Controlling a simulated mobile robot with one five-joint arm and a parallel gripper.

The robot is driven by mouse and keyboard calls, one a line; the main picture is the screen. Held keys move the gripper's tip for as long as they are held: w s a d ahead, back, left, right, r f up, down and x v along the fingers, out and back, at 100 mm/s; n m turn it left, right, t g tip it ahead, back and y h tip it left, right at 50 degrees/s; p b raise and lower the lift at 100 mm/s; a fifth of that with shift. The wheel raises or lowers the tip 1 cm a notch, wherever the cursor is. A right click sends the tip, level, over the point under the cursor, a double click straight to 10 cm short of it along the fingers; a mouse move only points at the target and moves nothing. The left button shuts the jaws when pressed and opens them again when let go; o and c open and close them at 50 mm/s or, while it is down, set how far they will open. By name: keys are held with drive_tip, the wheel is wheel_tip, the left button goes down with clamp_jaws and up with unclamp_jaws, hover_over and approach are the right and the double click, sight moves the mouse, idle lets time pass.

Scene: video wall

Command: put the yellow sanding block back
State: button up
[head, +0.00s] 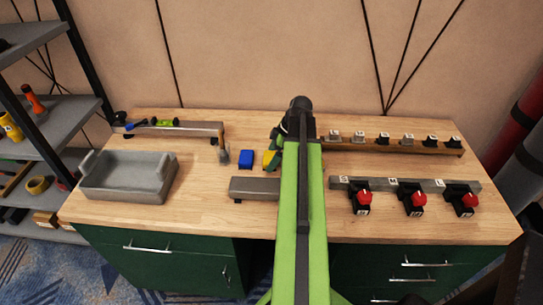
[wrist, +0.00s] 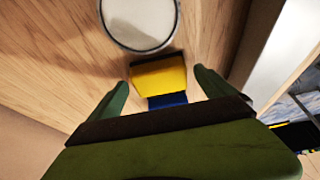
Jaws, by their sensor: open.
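The yellow sanding block (head: 268,161) lies on the wooden bench, partly hidden behind my green arm in the head view. In the wrist view the yellow block (wrist: 160,78) is between the two green fingers of my open gripper (wrist: 161,80), with a gap on each side. A blue piece (wrist: 168,100) shows right below it, closer to the palm; I cannot tell if it is part of the block. A separate blue block (head: 246,158) lies to the left in the head view. My arm hides most of the gripper there.
A grey rack (head: 254,188) stands in front of the block. A grey tray (head: 128,172) is at the left, with a tool rail (head: 180,129) behind it. Racks (head: 400,145) with several small items and red-knobbed units (head: 413,202) are at the right. A round pale disc (wrist: 140,18) is near the block.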

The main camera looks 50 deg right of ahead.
drive_tip(key=p+v, duration=0.9)
drive_tip(key=v, duration=0.2)
drive_tip(key=w+a+m+g, duration=0.2)
drive_tip(key=w+a, duration=0.6)
drive_tip(key=a, duration=0.5)
drive_tip(key=w+a+f+m+h, duration=0.1)
drive_tip(key=w+a+m, duration=0.1)
drive_tip(key=a, duration=1.4)
drive_tip(key=w+a+m+g+h, duration=0.1)
drive_tip(key=a+m, duration=0.2)
drive_tip(key=a, duration=1.3)
drive_tip(key=shift+w+f+m+g+h, duration=0.3)
drive_tip(key=shift+w+f+m+h, duration=0.05)
drive_tip(key=shift+w+m+h, duration=0.05)
